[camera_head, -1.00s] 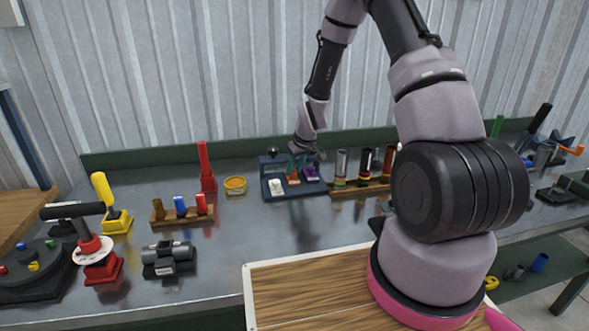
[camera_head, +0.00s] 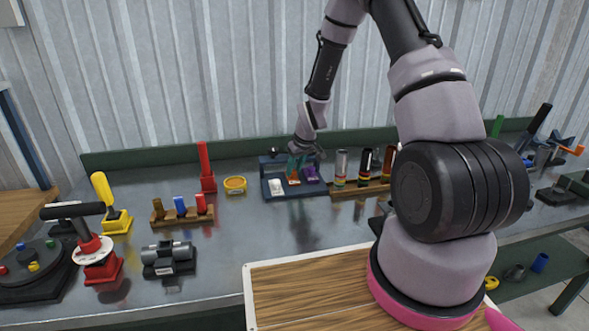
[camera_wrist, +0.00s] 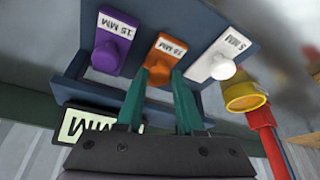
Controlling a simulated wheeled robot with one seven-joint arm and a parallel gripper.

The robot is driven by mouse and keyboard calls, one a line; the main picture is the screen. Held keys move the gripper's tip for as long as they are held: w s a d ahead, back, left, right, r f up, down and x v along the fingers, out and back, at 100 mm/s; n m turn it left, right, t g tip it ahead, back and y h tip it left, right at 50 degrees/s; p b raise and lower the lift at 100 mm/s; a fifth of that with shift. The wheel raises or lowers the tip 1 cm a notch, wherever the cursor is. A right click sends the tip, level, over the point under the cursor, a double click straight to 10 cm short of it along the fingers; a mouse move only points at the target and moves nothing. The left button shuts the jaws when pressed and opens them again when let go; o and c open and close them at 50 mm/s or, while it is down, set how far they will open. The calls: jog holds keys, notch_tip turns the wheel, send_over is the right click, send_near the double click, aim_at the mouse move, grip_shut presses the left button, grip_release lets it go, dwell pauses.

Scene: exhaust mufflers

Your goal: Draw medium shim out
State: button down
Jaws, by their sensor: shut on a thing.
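The shim holder (camera_head: 283,193) is a dark blue rack at the back of the bench. In the wrist view, its wall (camera_wrist: 73,65) borders three labelled shims. The purple shim (camera_wrist: 117,30) is at the left, the orange shim (camera_wrist: 172,46) in the middle and the white shim (camera_wrist: 228,46) at the right. Each has a round knob. The small print on the orange label is hard to read. My gripper (camera_wrist: 160,75) has its teal fingers shut on the orange shim's knob. In the head view, my gripper (camera_head: 297,165) is at the rack.
A wooden stand (camera_head: 350,188) with upright tubes is close on the right. A dark board edge (camera_head: 120,158) runs behind. The bench in front of the rack is clear.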

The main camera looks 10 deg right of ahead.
jog(key=shift+s, duration=2.45)
jog(key=c, duration=0.5)
grip_release()
jog(key=shift+s, duration=0.1)
jog(key=shift+d+r, duration=0.1)
jog(key=shift+r, duration=0.45)
jog(key=v, duration=0.9)
jog(key=shift+s+r, duration=0.3)
